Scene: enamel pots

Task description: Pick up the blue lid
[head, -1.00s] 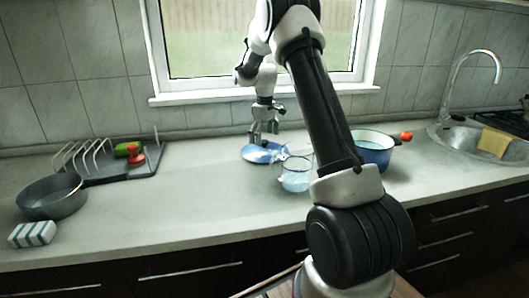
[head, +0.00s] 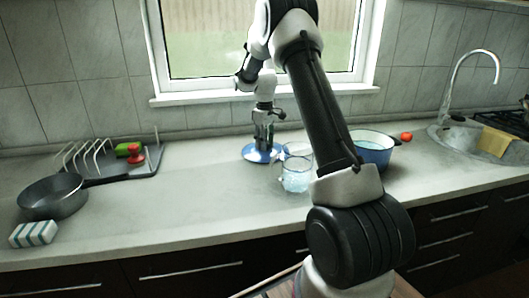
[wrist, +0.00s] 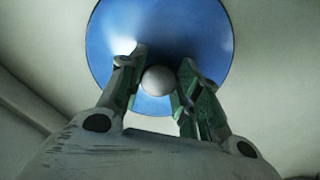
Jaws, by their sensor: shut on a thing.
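My gripper (head: 264,146) points straight down over the lid. In the wrist view the fingers of my gripper (wrist: 160,80) stand on either side of the knob, shut on it. The fingers hide part of the lid, and I cannot tell from the head view whether the lid touches the counter.
A glass with bluish contents (head: 296,178) stands close to the right of the lid. A blue pot (head: 372,152) stands further right, partly behind my arm. A dish rack (head: 95,165), a dark pan (head: 52,196) and a striped sponge (head: 33,233) are at the left. The counter between (head: 190,190) is clear.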

